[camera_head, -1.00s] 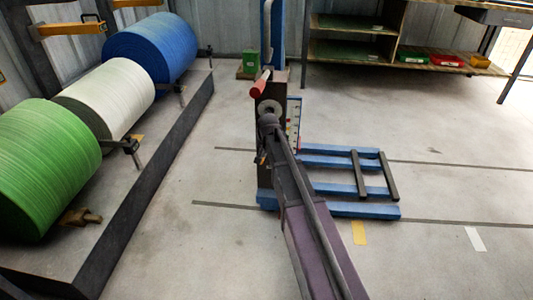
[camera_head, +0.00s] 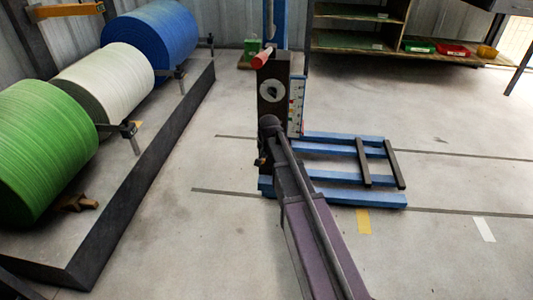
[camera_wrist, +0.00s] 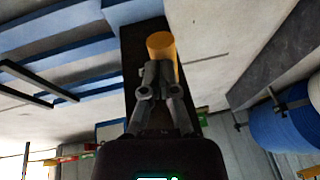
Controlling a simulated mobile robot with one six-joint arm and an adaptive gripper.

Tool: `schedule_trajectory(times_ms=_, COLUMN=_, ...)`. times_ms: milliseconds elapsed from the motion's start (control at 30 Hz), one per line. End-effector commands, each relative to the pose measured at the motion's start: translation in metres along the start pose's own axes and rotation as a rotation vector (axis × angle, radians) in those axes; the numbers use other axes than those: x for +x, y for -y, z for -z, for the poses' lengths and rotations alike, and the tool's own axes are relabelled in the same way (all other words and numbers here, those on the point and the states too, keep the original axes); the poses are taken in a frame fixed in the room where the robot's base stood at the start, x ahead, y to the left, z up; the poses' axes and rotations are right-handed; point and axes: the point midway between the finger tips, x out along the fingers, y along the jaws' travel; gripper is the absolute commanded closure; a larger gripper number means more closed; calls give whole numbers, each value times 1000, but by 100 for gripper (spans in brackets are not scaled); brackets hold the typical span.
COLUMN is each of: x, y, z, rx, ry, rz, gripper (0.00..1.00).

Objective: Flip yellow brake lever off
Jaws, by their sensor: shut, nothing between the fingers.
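The yellow brake lever shows in the wrist view as a short yellow cylinder (camera_wrist: 161,46) in front of a dark post face. My gripper (camera_wrist: 152,80) is shut and empty, its fingertips just below the yellow cylinder in the picture and overlapping its lower end; whether they touch cannot be told. In the head view the yellow lever is not clearly seen, and my arm covers the lower part of the dark post (camera_head: 273,97) of the blue pallet-like stand (camera_head: 350,197). My gripper is mostly hidden there.
A red-tipped handle (camera_head: 263,58) sits atop the post, with a gauge panel (camera_head: 297,105) beside it. Green, white and blue rolls (camera_head: 102,85) lie on a dark-edged platform (camera_head: 150,185) at left. Shelves with bins (camera_head: 420,46) stand behind. The floor at right is mostly clear.

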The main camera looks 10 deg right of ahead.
Motion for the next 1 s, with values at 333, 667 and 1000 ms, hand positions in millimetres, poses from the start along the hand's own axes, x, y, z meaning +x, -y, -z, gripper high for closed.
schedule_trajectory(times_ms=333, x=33, y=-6, z=-10, rx=0, ry=1, rz=0, gripper=100)
schedule_trajectory(times_ms=667, x=43, y=-8, z=-10, rx=0, ry=1, rz=-1, gripper=100)
schedule_trajectory(times_ms=1000, x=43, y=-9, z=-9, rx=1, ry=1, rz=-1, gripper=100)
